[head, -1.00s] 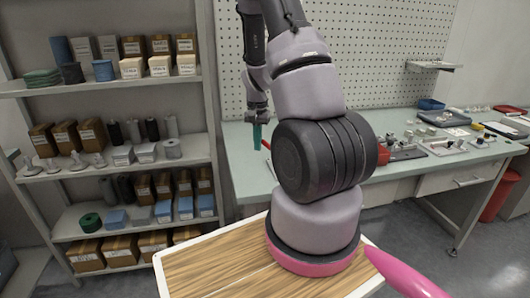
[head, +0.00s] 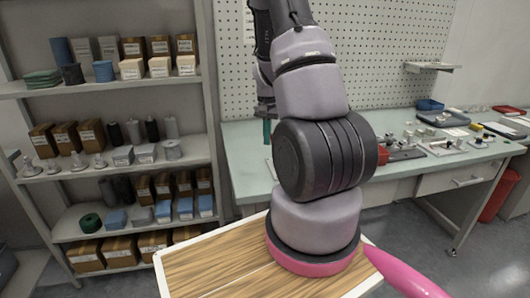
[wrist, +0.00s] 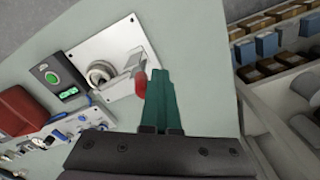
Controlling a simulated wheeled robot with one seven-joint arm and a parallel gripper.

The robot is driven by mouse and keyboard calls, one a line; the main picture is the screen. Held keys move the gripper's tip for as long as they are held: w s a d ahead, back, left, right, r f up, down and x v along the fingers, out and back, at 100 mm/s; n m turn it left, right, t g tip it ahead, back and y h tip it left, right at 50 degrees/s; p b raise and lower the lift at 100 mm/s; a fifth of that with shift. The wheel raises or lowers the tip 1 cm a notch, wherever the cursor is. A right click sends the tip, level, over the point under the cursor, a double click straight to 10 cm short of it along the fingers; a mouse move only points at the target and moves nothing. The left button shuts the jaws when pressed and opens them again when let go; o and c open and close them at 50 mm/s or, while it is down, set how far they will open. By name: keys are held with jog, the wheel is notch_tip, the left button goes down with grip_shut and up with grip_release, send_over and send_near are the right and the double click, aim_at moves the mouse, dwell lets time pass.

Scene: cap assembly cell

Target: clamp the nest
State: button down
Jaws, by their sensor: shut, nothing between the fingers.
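The nest (wrist: 99,75) is a round metal fitting on a pale square plate (wrist: 118,40) in the wrist view. A metal toggle clamp with a red-tipped handle (wrist: 140,84) stands at its right side. I cannot tell whether the clamp is open or closed. My gripper (wrist: 160,82) has green fingers shut together with nothing between them. They are just right of the red handle; whether they touch it is unclear. In the head view my gripper (head: 267,131) hangs over the left part of the bench, and my arm hides the nest there.
A box with a green button (wrist: 50,78) stands left of the plate, with a red block (wrist: 20,110) and small fittings below it. The green bench (head: 240,165) is bare at its left end. Shelves (head: 105,173) of boxes stand left.

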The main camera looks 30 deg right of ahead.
jog(key=shift+s+d+f, duration=0.2)
jog(key=shift+s+f, duration=0.2)
jog(key=shift+s, duration=0.05)
jog(key=shift+s+d+f, duration=0.2)
jog(key=shift+s+f, duration=0.15)
jog(key=shift+s, duration=0.1)
jog(key=shift+a, duration=0.1)
notch_tip(320, 180, up, 7)
jog(key=w+a, duration=0.1)
jog(key=a, duration=0.1)
jog(key=shift+w, duration=0.3)
dwell(0.3)
